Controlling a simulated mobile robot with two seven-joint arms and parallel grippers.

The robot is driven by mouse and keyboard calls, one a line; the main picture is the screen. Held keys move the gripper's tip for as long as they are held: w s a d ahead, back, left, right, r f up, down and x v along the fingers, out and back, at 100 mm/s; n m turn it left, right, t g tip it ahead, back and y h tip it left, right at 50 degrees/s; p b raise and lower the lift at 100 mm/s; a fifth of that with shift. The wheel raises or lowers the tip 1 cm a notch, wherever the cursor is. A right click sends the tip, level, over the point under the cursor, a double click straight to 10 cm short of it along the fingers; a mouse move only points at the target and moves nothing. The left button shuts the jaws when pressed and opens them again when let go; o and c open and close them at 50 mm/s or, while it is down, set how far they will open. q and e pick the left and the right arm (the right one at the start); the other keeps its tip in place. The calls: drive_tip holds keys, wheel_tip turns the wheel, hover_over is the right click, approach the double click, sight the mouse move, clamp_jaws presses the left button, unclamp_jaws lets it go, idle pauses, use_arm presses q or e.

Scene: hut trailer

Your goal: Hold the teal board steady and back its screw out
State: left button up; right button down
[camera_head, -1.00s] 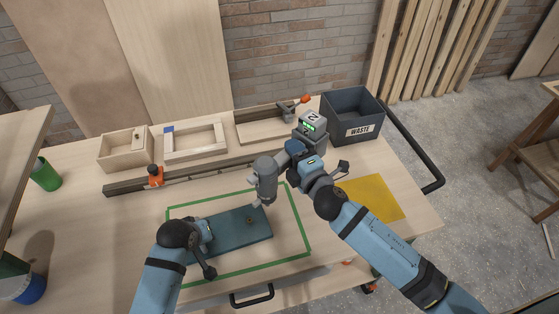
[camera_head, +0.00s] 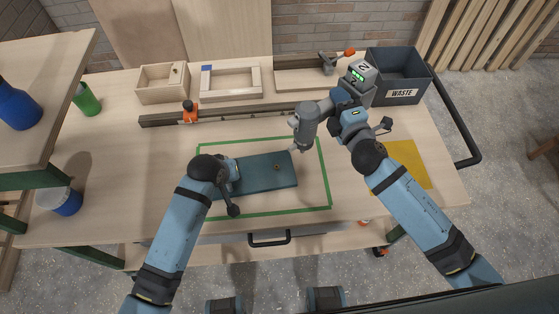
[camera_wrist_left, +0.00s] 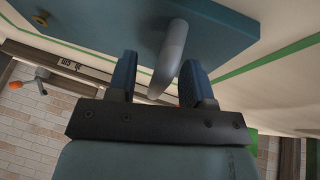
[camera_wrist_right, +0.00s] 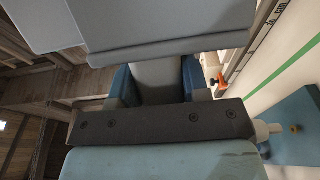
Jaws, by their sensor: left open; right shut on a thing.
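The teal board (camera_head: 258,180) lies flat on the bench inside a green outline. Its brass-coloured screw (camera_head: 277,167) stands near the right end and also shows in the left wrist view (camera_wrist_left: 39,20). A grey bar handle (camera_wrist_left: 172,55) rises from the board's left part. My left gripper (camera_wrist_left: 160,82) is open, with its fingers on either side of this handle. My right gripper (camera_wrist_right: 160,82) is shut on the grip of a grey power driver (camera_head: 306,124). The driver's nose points down near the board's upper right corner, apart from the screw. The left fingertips are mostly hidden in the head view.
A yellow sheet (camera_head: 407,166) lies to the right, and a dark waste bin (camera_head: 400,92) stands behind it. A rail with an orange clamp (camera_head: 190,113) runs behind the outline. Wooden trays (camera_head: 164,96) line the back. A drawer handle (camera_head: 269,239) projects at the front.

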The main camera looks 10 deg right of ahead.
use_arm(q)
drive_tip(key=shift+r, duration=0.1)
use_arm(e)
drive_tip(key=shift+r, duration=0.15)
use_arm(q)
drive_tip(key=v, duration=1.2)
drive_tip(key=shift+a+f, duration=0.1)
drive_tip(key=shift+f, duration=0.15)
